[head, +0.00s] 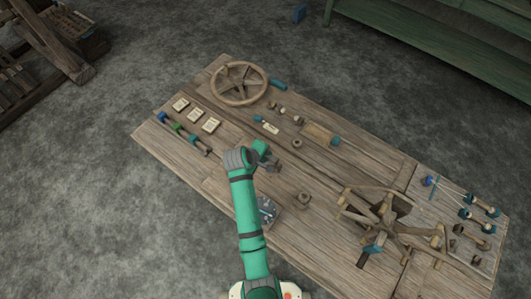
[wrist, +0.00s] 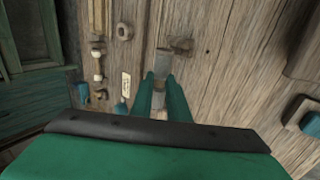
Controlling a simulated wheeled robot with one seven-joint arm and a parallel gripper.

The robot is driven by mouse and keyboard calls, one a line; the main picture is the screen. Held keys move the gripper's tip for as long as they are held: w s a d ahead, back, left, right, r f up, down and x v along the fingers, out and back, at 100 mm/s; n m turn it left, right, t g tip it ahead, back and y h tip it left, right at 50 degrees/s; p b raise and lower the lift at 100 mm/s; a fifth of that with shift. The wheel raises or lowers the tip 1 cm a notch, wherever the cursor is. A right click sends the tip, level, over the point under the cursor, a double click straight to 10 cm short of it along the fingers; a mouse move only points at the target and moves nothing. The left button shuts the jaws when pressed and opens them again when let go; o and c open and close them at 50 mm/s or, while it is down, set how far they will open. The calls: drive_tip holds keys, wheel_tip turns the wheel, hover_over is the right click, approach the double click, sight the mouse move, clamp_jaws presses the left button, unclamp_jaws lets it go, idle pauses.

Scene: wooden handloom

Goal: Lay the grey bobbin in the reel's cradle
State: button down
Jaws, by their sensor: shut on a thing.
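My gripper (head: 266,158) is over the middle of the wooden table, its teal fingers pointing down and away. In the wrist view, the fingers (wrist: 160,90) are shut on the grey bobbin (wrist: 163,63), which sticks out beyond their tips. In the head view the bobbin is mostly hidden by the gripper. The spoked wooden reel (head: 385,212) stands at the right part of the table, well apart from my gripper. I cannot clearly make out its cradle among the spokes and posts.
A spoked wheel (head: 240,101) lies at the table's far left. Three pale cards (head: 196,115) and a rod with coloured bobbins (head: 178,128) are at the left. Several bobbins (head: 478,215) lie at the right end. A small wooden block (head: 304,198) sits between my gripper and the reel.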

drive_tip(key=shift+f, duration=2)
drive_tip(key=shift+w, duration=0.1)
drive_tip(key=c, duration=1.6)
unclamp_jaws()
drive_tip(key=shift+a, duration=0.1)
drive_tip(key=shift+r, duration=0.1)
drive_tip(key=v, duration=1)
drive_tip(key=shift+s+a+r, duration=0.1)
drive_tip(key=shift+s+r, duration=0.1)
